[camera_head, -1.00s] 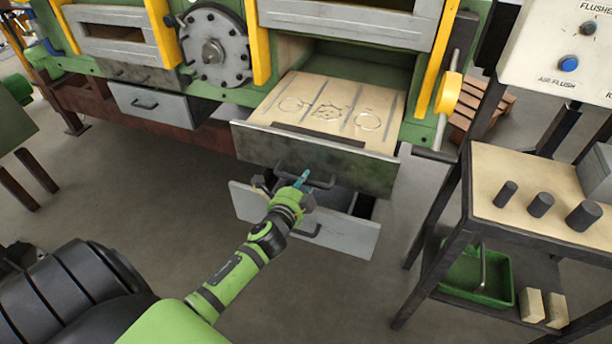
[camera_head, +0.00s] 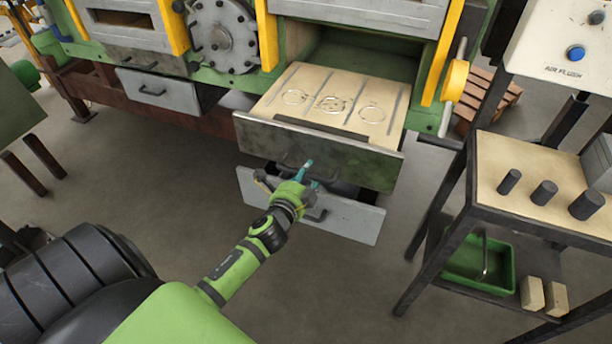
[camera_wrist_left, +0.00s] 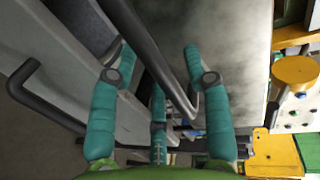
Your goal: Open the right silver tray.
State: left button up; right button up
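The right silver tray (camera_head: 345,218) is the light grey drawer low on the furnace, under a dark-fronted drawer (camera_head: 335,160). It stands partly out, and its handle (camera_head: 317,214) shows beside my wrist. My left gripper (camera_head: 307,173) is at the dark drawer's front, above the silver tray's handle. In the left wrist view its teal fingers (camera_wrist_left: 160,72) are apart, with a dark bar handle (camera_wrist_left: 150,45) passing between them, beside the dark front (camera_wrist_left: 235,60). Whether they touch it I cannot tell. Another handle (camera_wrist_left: 30,85) stands on a light grey front at left. My right gripper is out of view.
The dark drawer's wooden top (camera_head: 330,100) projects over the silver tray. A left silver drawer (camera_head: 158,90) is further left. A dark-framed stand (camera_head: 480,215) with pegs and a green bin (camera_head: 480,262) is at right. Floor in front is clear.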

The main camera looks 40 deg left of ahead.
pick_arm(q)
jog(key=v, duration=1.2)
dwell(0.3)
jog(key=s+d+f+n+g+h, duration=0.1)
jog(key=s+d+f+n+g, duration=0.2)
jog(key=f, duration=1)
jog(key=s+d+f+n+g+h, duration=0.1)
jog(key=s+f+n+g, duration=0.3)
jog(key=f, duration=1)
jog(key=s+d+f+n+g, duration=0.1)
jog(key=s+f+n+g, duration=0.1)
jog(key=s+f, duration=0.3)
jog(key=s+d+f+n+g+h, duration=0.1)
jog(key=s+f, duration=0.5)
jog(key=s, duration=0.6)
jog(key=s+d+f+n+g, duration=0.2)
jog(key=s+f+n+g, duration=0.1)
jog(key=s, duration=0.6)
notch_tip(320, 180, down, 3)
jog(key=shift+d+r+g+h, duration=0.2)
jog(key=shift+g+h, duration=0.2)
jog(key=shift+g, duration=0.2)
jog(key=shift+w+d+f, duration=0.1)
